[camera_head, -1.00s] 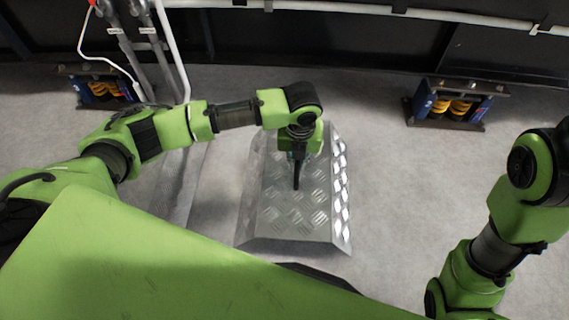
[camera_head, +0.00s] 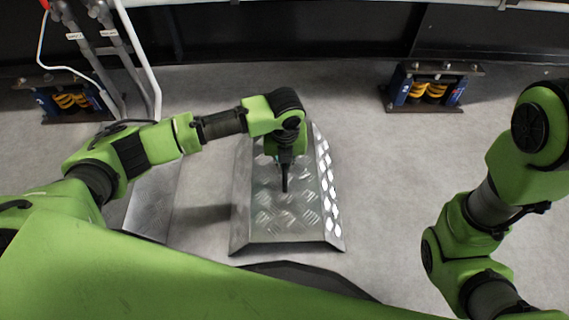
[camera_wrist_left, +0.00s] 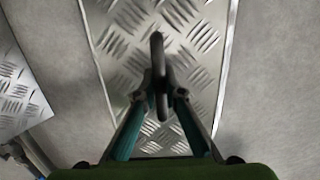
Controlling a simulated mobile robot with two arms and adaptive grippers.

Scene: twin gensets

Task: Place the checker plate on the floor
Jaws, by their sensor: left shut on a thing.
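The checker plate (camera_head: 289,218) is a silvery, raised-tread sheet with sloping sides, in front of me in the middle of the head view. It fills the middle of the left wrist view (camera_wrist_left: 205,40). A dark upright handle (camera_wrist_left: 158,70) stands on it. My left gripper (camera_head: 285,178) points down over the plate and is shut on this handle; its fingers (camera_wrist_left: 162,98) meet around it in the wrist view. The plate lies roughly level, with a shadow on its left; I cannot tell whether it touches the floor. My right arm shows at the right, but its gripper is out of view.
A second tread plate (camera_head: 152,203) lies left of the held one. Blue mounts with yellow springs stand at the back left (camera_head: 70,101) and back right (camera_head: 428,88). Grey pipes (camera_head: 108,60) rise at the back left. Grey floor (camera_head: 395,180) is clear to the right.

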